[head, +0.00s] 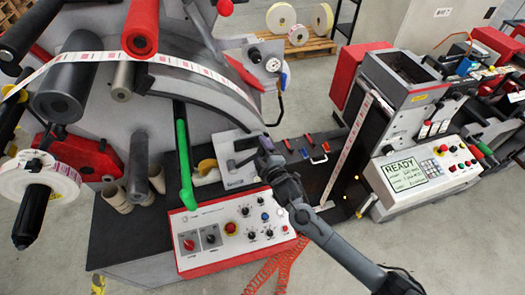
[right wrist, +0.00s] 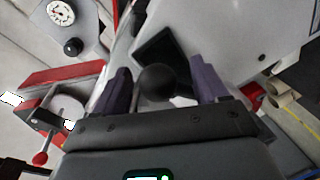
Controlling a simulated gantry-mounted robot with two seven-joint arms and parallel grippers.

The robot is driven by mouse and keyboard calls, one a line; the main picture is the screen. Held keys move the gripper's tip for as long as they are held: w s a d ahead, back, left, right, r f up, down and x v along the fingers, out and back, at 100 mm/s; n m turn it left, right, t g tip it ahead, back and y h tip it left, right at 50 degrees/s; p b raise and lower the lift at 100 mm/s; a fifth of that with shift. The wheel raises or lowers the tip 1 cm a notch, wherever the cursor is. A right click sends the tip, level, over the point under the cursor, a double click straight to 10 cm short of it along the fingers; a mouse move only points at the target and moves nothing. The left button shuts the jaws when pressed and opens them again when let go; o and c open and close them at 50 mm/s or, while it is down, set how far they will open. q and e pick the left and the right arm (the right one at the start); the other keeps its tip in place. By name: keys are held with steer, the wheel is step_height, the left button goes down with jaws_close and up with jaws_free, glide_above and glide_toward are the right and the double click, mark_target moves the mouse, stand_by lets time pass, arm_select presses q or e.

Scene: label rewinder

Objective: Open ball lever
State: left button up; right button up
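The ball lever's black ball (right wrist: 157,82) shows in the right wrist view, with a dark flat arm (right wrist: 168,50) behind it on a pale grey plate. The two purple-grey fingers of my right gripper (right wrist: 162,88) stand on either side of the ball. A gap shows between the ball and each finger, so the gripper is open and not clamped. In the head view, my right gripper (head: 264,154) is at the right edge of the pale plate (head: 235,172) and hides the ball. My left gripper is not in view.
A green bar (head: 184,165) stands left of the plate, above the control panel (head: 230,230) with its knobs. Coloured-handled tools (head: 305,150) lie on the dark bed to the right. A label reel (head: 40,178) sits at far left. A printer with a READY screen (head: 404,172) stands at right.

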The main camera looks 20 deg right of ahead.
steer(key=shift+s, duration=0.6)
steer(key=s+r+b, duration=0.1)
steer(key=s+b, duration=0.1)
steer(key=s, duration=0.7)
steer(key=shift+s+r, duration=0.25)
steer(key=shift+r, duration=0.1)
steer(key=shift+d+f, duration=0.1)
steer(key=s+f+m+g+p, duration=0.1)
steer(key=s+m+g+p, duration=0.2)
steer(key=s, duration=1.1)
steer(key=s+f+m+g+p, duration=0.2)
steer(key=s+m+g, duration=0.6)
steer(key=s, duration=0.6)
steer(key=shift+d+f+g+p, duration=0.25)
steer(key=shift+d+g+p, duration=0.2)
steer(key=shift+g+p, duration=0.3)
